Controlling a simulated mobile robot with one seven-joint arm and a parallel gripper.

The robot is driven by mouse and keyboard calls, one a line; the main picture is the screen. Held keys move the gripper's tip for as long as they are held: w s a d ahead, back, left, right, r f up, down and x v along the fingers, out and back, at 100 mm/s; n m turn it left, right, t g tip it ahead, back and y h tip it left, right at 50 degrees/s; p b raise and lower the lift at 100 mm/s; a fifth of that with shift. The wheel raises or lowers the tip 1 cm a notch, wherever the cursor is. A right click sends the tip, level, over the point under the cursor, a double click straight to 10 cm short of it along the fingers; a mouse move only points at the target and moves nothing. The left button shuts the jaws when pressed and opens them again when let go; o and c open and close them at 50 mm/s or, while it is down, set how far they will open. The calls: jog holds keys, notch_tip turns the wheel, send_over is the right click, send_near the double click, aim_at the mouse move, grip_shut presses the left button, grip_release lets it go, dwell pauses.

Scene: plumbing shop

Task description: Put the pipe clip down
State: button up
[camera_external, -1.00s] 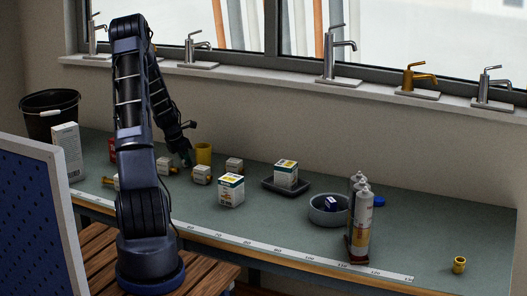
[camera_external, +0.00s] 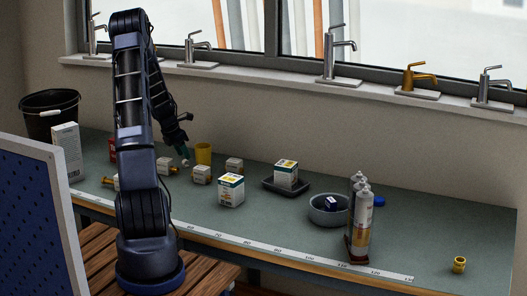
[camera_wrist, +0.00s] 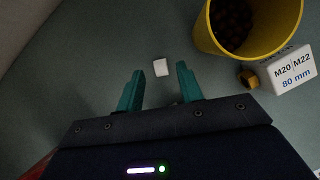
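A small white piece (camera_wrist: 161,67), which looks like the pipe clip, lies on the grey-green worktop in the wrist view. It is just beyond my fingertips, with clear gaps on both sides. My gripper (camera_wrist: 158,82) is open and empty, its teal fingers spread apart. In the outside view my gripper (camera_external: 186,153) points down above the worktop, left of the yellow cup. The white piece (camera_external: 185,163) shows as a small pale spot just below it. Its exact shape is too small to tell.
The yellow cup (camera_wrist: 244,48) with dark contents stands close on the right. Beside it are a brass fitting (camera_wrist: 249,78) and a white box (camera_wrist: 288,72) marked M20/M22 80 mm. Several small boxes stand nearby, including one (camera_external: 201,175). Worktop left of the clip is clear.

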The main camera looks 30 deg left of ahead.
jog(key=v, duration=0.8)
jog(key=s+d+r+m+y, duration=0.1)
jog(key=s+d+r+m, duration=0.6)
jog(key=d+r, duration=0.3)
jog(key=s+d+r+m, duration=0.6)
jog(key=d+r+m, duration=0.2)
jog(key=d, duration=0.3)
jog(key=s+d+r+m, duration=0.2)
jog(key=s+d+m, duration=0.3)
jog(key=s+m, duration=0.3)
jog(key=s+d+r+m, duration=0.2)
jog(key=s+d+m, duration=0.4)
jog(key=s, duration=1.1)
jog(key=m, duration=0.2)
jog(key=shift+m+y, duration=0.3)
jog(key=shift+y, duration=0.1)
